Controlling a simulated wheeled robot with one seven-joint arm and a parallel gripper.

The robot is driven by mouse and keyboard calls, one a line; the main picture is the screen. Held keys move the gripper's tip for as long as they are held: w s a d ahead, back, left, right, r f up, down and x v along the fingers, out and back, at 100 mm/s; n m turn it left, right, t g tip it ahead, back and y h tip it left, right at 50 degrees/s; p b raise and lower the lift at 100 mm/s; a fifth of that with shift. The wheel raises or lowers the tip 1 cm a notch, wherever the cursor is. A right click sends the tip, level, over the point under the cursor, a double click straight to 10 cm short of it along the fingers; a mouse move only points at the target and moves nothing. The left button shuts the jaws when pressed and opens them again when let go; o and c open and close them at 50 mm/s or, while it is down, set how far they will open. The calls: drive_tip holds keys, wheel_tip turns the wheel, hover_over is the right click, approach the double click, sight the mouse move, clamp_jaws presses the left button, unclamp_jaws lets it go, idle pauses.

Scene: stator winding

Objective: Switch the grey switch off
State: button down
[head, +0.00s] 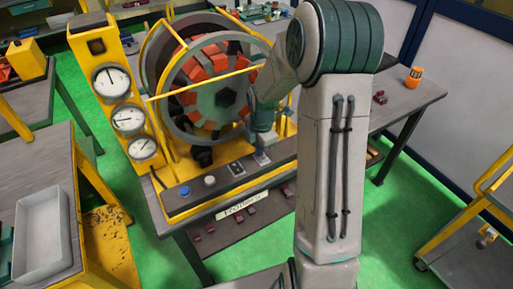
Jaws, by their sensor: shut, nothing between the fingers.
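The dark control panel (222,176) runs along the front of the yellow stator winding machine. It carries a blue knob, a white knob and two small grey switch plates. One grey switch plate (236,168) shows in the open. The other grey switch plate (262,159) lies right below my gripper (263,150), which covers part of it. My gripper is shut with nothing in it and points down at this plate. I cannot tell if it touches it. The positions of the switch levers are too small to read.
The winding machine's round drum (215,90) with orange-red blocks stands behind the panel. A yellow post with several gauges (113,82) rises at its left. A label reading "Rollers" (243,204) is on the panel's front. An orange jar (413,77) stands on the bench at right.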

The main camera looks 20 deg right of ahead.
sight(263, 159)
drive_tip(key=shift+s+a+f, duration=0.1)
drive_tip(key=shift+s+f, duration=0.15)
drive_tip(key=shift+s, duration=0.05)
drive_tip(key=shift+s, duration=0.7)
drive_tip(key=shift+r, duration=0.15)
drive_tip(key=shift+d+r+p, duration=0.2)
drive_tip(key=shift+r+p, duration=0.05)
drive_tip(key=shift+p, duration=0.1)
wheel_tip(263, 159, up, 14)
drive_tip(key=p, duration=0.1)
drive_tip(key=shift+s+f, duration=0.15)
drive_tip(key=shift+s, duration=0.15)
